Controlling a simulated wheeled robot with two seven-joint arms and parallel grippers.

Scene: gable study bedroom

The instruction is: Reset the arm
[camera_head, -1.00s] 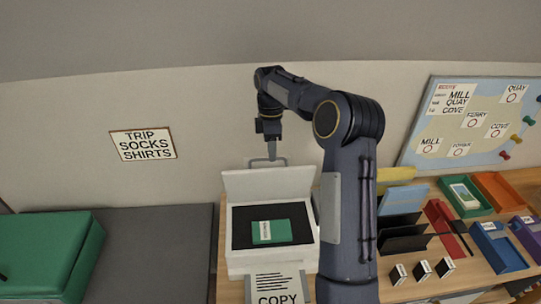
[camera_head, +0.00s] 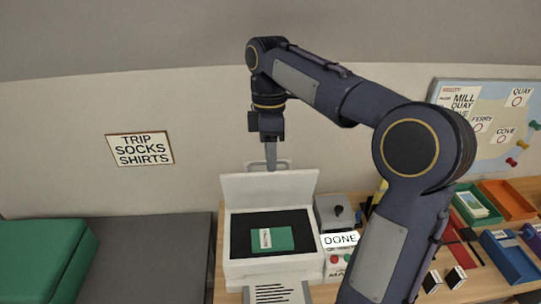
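My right arm comes up from the lower right and bends over to the left. Its gripper (camera_head: 270,158) points down above the raised lid of a white copier (camera_head: 242,248). I see the fingers edge-on, so I cannot tell if they are open or shut, and I see nothing held. The lid (camera_head: 240,189) stands open, with a handle at its top edge just behind the fingertips. A green booklet (camera_head: 282,239) with a white label lies on the dark glass. My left gripper is out of view.
A machine with a "DONE" sign (camera_head: 340,240) stands right of the copier. Trays, including an orange one (camera_head: 508,200) and a blue one (camera_head: 511,258), stand at the right. A green case (camera_head: 38,258) is at the left. The wall above the copier is bare.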

